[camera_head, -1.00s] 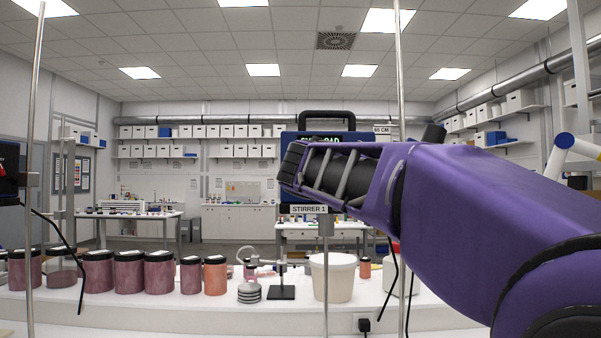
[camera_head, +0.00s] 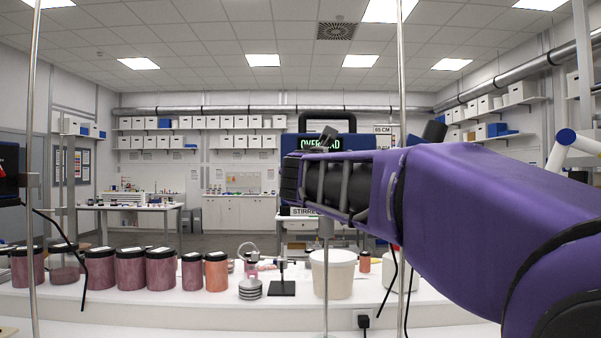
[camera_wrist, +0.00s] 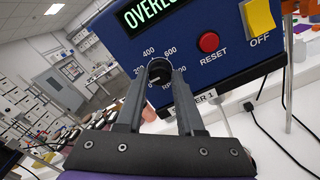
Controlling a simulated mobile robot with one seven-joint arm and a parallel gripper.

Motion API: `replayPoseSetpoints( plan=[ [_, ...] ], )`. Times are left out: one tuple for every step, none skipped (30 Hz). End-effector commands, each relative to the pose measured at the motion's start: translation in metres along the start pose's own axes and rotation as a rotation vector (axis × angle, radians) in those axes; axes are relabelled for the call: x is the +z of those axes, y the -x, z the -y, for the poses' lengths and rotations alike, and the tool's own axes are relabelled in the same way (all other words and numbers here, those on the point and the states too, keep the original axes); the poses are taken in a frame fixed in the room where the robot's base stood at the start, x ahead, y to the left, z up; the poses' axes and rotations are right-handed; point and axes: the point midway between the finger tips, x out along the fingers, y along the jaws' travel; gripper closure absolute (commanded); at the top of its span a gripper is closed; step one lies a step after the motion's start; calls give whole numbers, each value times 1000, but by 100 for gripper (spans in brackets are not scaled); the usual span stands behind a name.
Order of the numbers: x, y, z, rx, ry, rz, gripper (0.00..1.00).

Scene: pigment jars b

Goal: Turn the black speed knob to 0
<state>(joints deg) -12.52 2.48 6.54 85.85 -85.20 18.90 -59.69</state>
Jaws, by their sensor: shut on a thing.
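The black speed knob (camera_wrist: 158,71) sits low on the blue front panel of the stirrer (camera_wrist: 190,45), beside a dial printed 200, 400, 600. My gripper (camera_wrist: 157,82) is shut on the knob, one finger on each side of it. The fingers cover part of the scale, and I cannot clearly read where the knob points. The green display (camera_wrist: 148,12) reads OVERLOAD, cut off in the wrist view. In the head view the stirrer (camera_head: 296,141) is mostly behind my arm, and the knob is hidden.
A red RESET button (camera_wrist: 208,41) and a yellow OFF switch (camera_wrist: 259,16) are right of the knob. A metal stand rod (camera_head: 400,60) rises near my arm. Several pigment jars (camera_head: 130,268) and a white bucket (camera_head: 333,275) stand on the bench below.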

Motion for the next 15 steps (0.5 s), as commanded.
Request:
replayPoseSetpoints(
  plan=[
    [6, 1, -5, 7, 42, 5, 100],
    [6, 1, -5, 7, 72, 6, 100],
    [6, 1, -5, 7, 108, 6, 100],
    [6, 1, -5, 7, 136, 6, 100],
    [6, 1, -5, 7, 164, 6, 100],
    [6, 1, -5, 6, 199, 6, 100],
    [6, 1, -5, 6, 225, 6, 100],
    [6, 1, -5, 6, 251, 6, 100],
    [6, 1, -5, 6, 283, 6, 100],
    [6, 1, -6, 6, 307, 6, 100],
    [6, 1, -6, 6, 330, 7, 100],
    [6, 1, -6, 6, 359, 7, 100],
    [6, 1, -6, 6, 379, 7, 100],
    [6, 1, -6, 6, 398, 7, 100],
    [5, 1, -6, 6, 423, 7, 100]
  ],
)
